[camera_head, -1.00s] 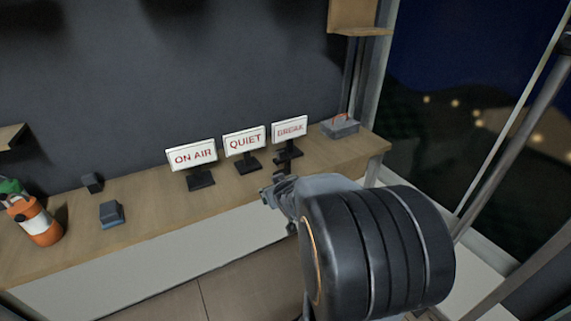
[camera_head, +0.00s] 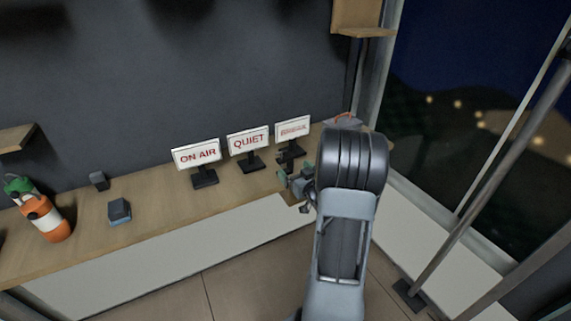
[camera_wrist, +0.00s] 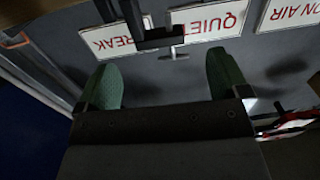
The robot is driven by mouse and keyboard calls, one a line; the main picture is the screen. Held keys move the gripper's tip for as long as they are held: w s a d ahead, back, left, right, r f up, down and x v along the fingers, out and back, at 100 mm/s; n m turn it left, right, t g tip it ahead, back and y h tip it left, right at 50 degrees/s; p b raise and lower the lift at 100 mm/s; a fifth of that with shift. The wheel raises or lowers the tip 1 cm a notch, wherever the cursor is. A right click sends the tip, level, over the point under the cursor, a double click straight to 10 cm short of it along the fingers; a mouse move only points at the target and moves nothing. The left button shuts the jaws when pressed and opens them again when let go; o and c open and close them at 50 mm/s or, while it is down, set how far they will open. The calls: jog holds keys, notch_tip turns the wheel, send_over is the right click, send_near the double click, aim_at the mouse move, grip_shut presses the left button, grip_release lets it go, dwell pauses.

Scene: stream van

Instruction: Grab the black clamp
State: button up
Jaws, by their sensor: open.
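A black piece that looks like the clamp (camera_wrist: 160,40) shows in the wrist view, as a dark bar with an upright, in front of the signs. It lies ahead of and roughly between my fingertips, not touching either that I can see. My gripper (camera_wrist: 165,78) is open, with its two green-padded fingers wide apart and nothing between them. In the head view my gripper (camera_head: 297,185) is at the counter's front edge below the BREAK sign. There my gripper and wrist hide the clamp, and I cannot make it out clearly.
On the wooden counter (camera_head: 150,205) stand the ON AIR (camera_head: 197,154), QUIET (camera_head: 248,140) and BREAK (camera_head: 293,131) signs. A box with an orange handle (camera_head: 344,118) is partly behind my arm. A small dark block (camera_head: 119,211) and an orange-white bottle (camera_head: 50,222) are left.

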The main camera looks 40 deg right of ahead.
aim_at(285, 158)
jog(key=shift+w+d+f+p, duration=0.1)
jog(key=shift+w+p, duration=0.25)
jog(key=shift+w, duration=0.85)
jog(key=shift+w+d+r+p, duration=0.15)
jog(key=shift+w+p, duration=0.25)
jog(key=shift+w, duration=0.85)
jog(key=shift+w+d+f+p, duration=0.15)
jog(key=shift+w+p, duration=0.2)
jog(key=shift+w, duration=0.85)
jog(key=c, duration=1.2)
